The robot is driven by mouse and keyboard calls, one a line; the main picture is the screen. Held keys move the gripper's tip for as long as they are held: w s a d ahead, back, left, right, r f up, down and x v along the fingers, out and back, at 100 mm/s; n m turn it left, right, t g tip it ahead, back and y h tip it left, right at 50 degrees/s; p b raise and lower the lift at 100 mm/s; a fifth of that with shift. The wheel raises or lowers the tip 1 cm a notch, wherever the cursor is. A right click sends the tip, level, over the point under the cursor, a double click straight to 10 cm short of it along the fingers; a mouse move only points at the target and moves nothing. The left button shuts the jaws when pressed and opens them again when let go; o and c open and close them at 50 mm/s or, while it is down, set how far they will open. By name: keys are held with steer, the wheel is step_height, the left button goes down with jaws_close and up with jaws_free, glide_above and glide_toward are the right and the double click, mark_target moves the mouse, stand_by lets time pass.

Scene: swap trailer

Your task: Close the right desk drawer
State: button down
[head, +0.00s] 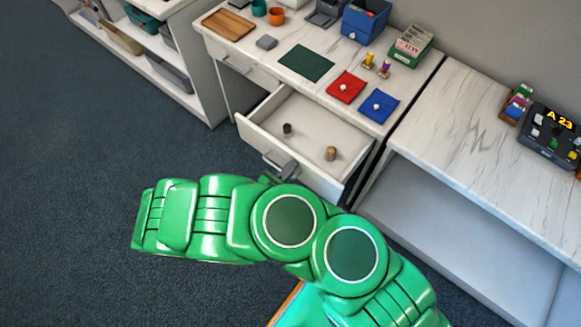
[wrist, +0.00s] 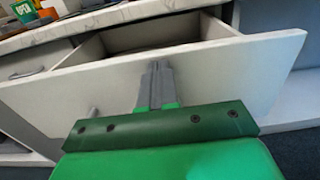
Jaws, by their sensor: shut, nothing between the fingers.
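The right desk drawer (head: 256,138) is pulled out from the white marble-topped desk (head: 325,70). A small dark piece (head: 287,129) and a small wooden-coloured piece (head: 331,153) stand inside it. The drawer front also shows in the wrist view (wrist: 225,72), with the open drawer cavity behind it. My gripper (wrist: 156,72) is shut and empty, its grey fingers in front of the middle of the drawer front. I cannot tell whether they touch it. In the head view my green arm hides most of my gripper.
The left drawer (head: 240,66) looks closed. A marble-topped side table (head: 460,125) stands to the right. Bare carpet (head: 110,150) lies to the left.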

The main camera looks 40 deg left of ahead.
steer(key=shift+w, duration=0.1)
steer(key=w, duration=2.4)
steer(key=shift+w+r, duration=0.15)
steer(key=shift+w, duration=0.25)
steer(key=shift+w+d, duration=0.15)
steer(key=s, duration=1.5)
